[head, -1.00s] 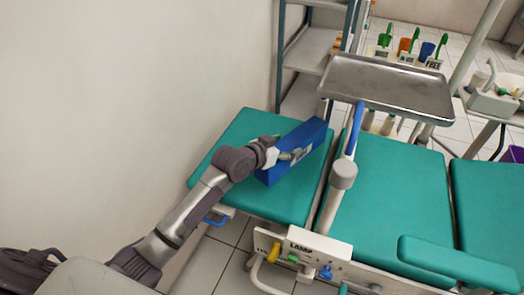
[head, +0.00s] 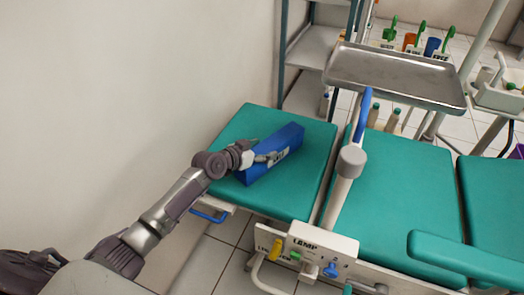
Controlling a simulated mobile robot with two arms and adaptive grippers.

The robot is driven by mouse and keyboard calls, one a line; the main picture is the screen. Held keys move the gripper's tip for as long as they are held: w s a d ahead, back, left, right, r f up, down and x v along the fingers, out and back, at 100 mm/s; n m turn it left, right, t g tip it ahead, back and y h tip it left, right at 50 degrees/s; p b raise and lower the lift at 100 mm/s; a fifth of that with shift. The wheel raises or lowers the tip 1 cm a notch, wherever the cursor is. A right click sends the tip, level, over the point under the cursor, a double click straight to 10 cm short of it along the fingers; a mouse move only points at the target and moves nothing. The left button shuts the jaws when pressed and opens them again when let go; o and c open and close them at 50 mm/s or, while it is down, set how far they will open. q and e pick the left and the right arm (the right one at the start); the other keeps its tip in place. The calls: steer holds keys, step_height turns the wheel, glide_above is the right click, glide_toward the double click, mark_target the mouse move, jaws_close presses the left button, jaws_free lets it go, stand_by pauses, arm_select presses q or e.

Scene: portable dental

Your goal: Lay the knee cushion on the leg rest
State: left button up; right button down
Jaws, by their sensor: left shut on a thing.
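The knee cushion (head: 285,146) is a blue block with a pale label on its near side. It is over the middle of the leg rest (head: 318,170), the green pad at the left end of the chair. It looks low against the pad, but I cannot tell whether its whole underside touches. My left gripper (head: 262,158) is shut on the knee cushion at its near left side, and the fingers partly cover the label. My right gripper is not in view.
A metal tray (head: 395,75) on a post stands right of the leg rest. The lamp box (head: 322,247) with coloured knobs is at the chair's front. A grey shelf (head: 312,48) stands behind, and the wall (head: 130,90) is close on the left. A green armrest (head: 465,258) is front right.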

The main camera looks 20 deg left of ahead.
arm_select(q)
steer(key=o, duration=1.3)
steer(key=shift+s+r, duration=0.1)
steer(key=shift+s, duration=0.1)
steer(key=shift+p+v, duration=1.15)
steer(key=shift+v, duration=4.65)
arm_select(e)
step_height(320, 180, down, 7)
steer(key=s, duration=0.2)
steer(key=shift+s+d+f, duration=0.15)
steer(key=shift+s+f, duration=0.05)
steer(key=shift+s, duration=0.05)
arm_select(q)
steer(key=shift+r, duration=0.2)
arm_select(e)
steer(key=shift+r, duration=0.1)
